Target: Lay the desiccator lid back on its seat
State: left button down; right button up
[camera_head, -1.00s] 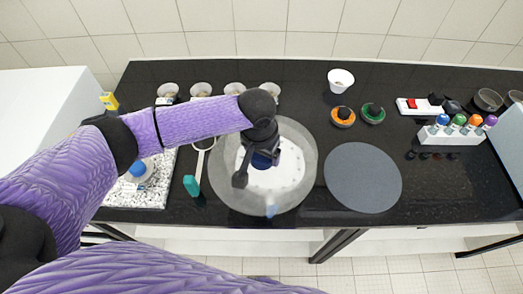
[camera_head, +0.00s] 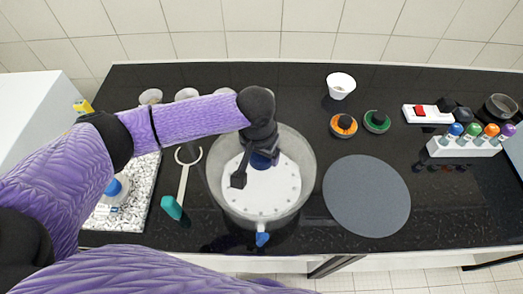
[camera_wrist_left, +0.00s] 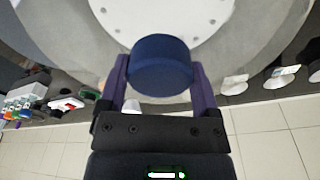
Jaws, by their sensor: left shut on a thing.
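My left gripper (camera_head: 262,160) is shut on the blue knob (camera_wrist_left: 161,68) of the clear desiccator lid. The knob sits between the two fingers in the left wrist view (camera_wrist_left: 160,82). The lid is over the round desiccator bowl (camera_head: 214,188), and its edge nearly coincides with the bowl's rim. I cannot tell whether it touches the seat. A white perforated plate (camera_head: 275,195) shows through the glass. The bowl's blue stopcock (camera_head: 262,239) points to the front edge. My right gripper is not in view.
A grey round mat (camera_head: 366,195) lies bare to the right. A teal-handled tool (camera_head: 172,207) and a speckled slab (camera_head: 138,210) are to the left. Orange (camera_head: 343,125) and green (camera_head: 376,122) rings, a white cup (camera_head: 340,86) and a vial rack (camera_head: 463,147) stand behind and right.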

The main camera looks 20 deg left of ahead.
pick_arm(q)
jog(key=shift+f, duration=0.4)
jog(key=shift+p, duration=0.4)
jog(key=shift+f, duration=0.15)
dwell(0.5)
jog(key=shift+f, duration=0.2)
jog(key=shift+f+p, duration=0.2)
jog(key=shift+p, duration=0.25)
